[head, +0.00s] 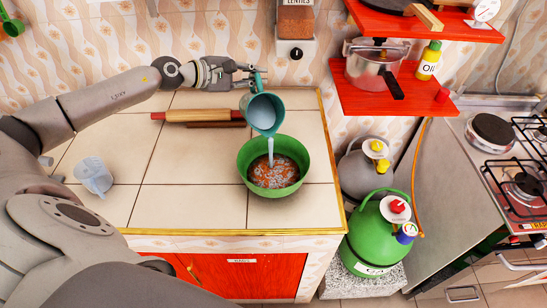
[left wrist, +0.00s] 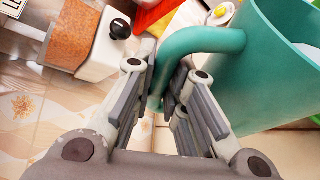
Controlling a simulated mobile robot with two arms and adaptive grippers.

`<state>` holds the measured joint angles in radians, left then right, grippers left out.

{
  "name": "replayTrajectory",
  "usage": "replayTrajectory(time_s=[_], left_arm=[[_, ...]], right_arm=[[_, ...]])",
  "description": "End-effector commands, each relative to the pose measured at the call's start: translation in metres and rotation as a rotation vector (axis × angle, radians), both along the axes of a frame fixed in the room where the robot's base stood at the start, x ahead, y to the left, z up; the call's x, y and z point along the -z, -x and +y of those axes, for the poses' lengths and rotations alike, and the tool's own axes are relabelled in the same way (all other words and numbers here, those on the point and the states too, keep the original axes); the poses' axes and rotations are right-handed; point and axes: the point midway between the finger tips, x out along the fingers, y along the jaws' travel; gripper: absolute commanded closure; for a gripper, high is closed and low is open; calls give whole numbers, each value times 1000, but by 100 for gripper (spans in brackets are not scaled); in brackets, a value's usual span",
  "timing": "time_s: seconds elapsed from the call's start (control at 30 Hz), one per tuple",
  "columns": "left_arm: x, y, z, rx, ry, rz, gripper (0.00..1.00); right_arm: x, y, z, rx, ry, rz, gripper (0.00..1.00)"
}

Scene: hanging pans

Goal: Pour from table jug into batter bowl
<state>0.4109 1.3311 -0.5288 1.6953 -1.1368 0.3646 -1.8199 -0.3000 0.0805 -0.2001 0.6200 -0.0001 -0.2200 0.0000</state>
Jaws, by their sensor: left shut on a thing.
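A teal jug (head: 262,113) is held tilted above the green batter bowl (head: 251,157), its mouth facing down and toward the bowl. A pale stream of liquid (head: 270,150) runs from the jug into the bowl, which has an orange and white mix (head: 274,173) in it. My left gripper (head: 243,75) is shut on the jug's handle. In the left wrist view the gripper (left wrist: 168,88) closes around the teal handle (left wrist: 200,40), with the jug's wall (left wrist: 262,75) on the right. My right gripper is not in view.
A rolling pin (head: 192,115) lies on the tiled counter left of the jug. A clear measuring cup (head: 93,175) stands at the counter's left. Red shelves (head: 385,92) and a green gas bottle (head: 370,240) are on the right. The counter between cup and bowl is clear.

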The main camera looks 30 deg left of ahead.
Motion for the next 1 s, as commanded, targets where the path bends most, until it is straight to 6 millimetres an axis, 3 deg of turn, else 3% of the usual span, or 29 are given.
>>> replayTrajectory(time_s=[1.0], left_arm=[[-4,2,-2,-1,-28,-30,100]], right_arm=[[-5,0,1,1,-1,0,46]])
